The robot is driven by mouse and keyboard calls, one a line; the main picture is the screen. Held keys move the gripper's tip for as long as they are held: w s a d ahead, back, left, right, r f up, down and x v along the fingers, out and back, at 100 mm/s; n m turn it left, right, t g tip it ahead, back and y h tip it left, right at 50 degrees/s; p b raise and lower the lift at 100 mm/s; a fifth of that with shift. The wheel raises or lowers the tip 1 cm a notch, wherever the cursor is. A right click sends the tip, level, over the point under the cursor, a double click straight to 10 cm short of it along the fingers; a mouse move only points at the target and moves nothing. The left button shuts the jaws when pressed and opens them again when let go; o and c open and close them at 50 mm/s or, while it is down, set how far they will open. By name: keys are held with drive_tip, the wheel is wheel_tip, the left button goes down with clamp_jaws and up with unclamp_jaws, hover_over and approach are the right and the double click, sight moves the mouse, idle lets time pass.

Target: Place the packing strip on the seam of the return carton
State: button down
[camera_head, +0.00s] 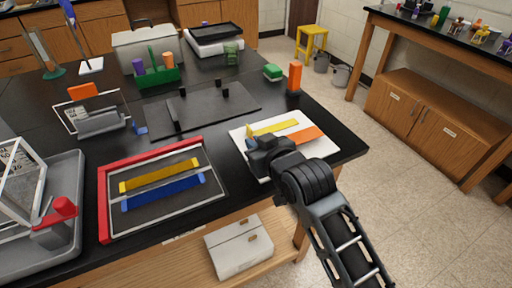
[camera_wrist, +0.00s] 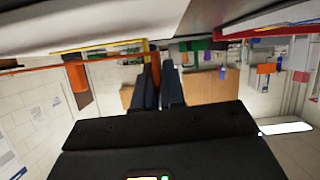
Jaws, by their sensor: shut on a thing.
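A white flat-topped piece (camera_head: 318,147), apparently the return carton, lies at the table's right corner. A yellow strip (camera_head: 274,127) and a wider orange strip (camera_head: 306,133) show on or just over it; I cannot tell whether either touches its top. My gripper (camera_head: 253,144) is low at its left side, by the yellow strip's left end. The seam is not discernible.
A red-edged tray (camera_head: 103,205) holding yellow and blue bars lies to the left. A dark mat (camera_head: 225,100) lies further back. A white box (camera_head: 238,248) sits on the lower shelf.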

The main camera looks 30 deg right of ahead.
drive_tip(key=shift+f, duration=0.85)
drive_tip(key=shift+f, duration=0.15)
drive_tip(key=c, duration=1.2)
unclamp_jaws()
drive_tip(key=shift+r, duration=0.2)
drive_tip(key=b+v, duration=0.1)
drive_tip(key=v, duration=1.1)
drive_tip(key=shift+f, duration=0.1)
drive_tip(key=shift+s, duration=0.1)
